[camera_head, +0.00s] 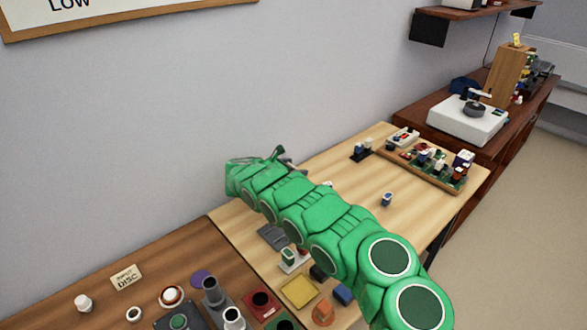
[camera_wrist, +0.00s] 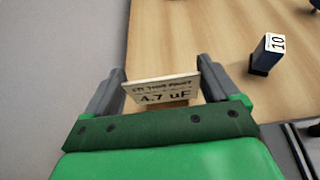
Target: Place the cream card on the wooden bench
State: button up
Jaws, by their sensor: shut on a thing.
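My gripper (camera_wrist: 161,76) has one grey finger on each side of a cream card (camera_wrist: 160,91) and is shut on it. The card faces the wrist camera and reads "4.7 uF", with a smaller line above. A brown wooden piece shows just under it. In the head view my gripper (camera_head: 282,156) is at the far end of my green arm, near the wall, and the card cannot be made out. The pale wooden bench (camera_head: 350,182) lies below and to the right; it also shows behind the card in the wrist view (camera_wrist: 195,35). I cannot tell the card's height above it.
A blue part marked "10" (camera_wrist: 267,53) stands on the bench. A wooden tray of parts (camera_head: 466,181) is at its far right. A darker brown surface (camera_head: 85,275) at lower left holds an "INPUT DISC" card (camera_head: 126,277). The bench's middle is mostly clear.

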jog(key=shift+f, duration=0.1)
jog(key=o, duration=0.9)
jog(key=shift+c, duration=0.2)
jog(key=v, duration=1.2)
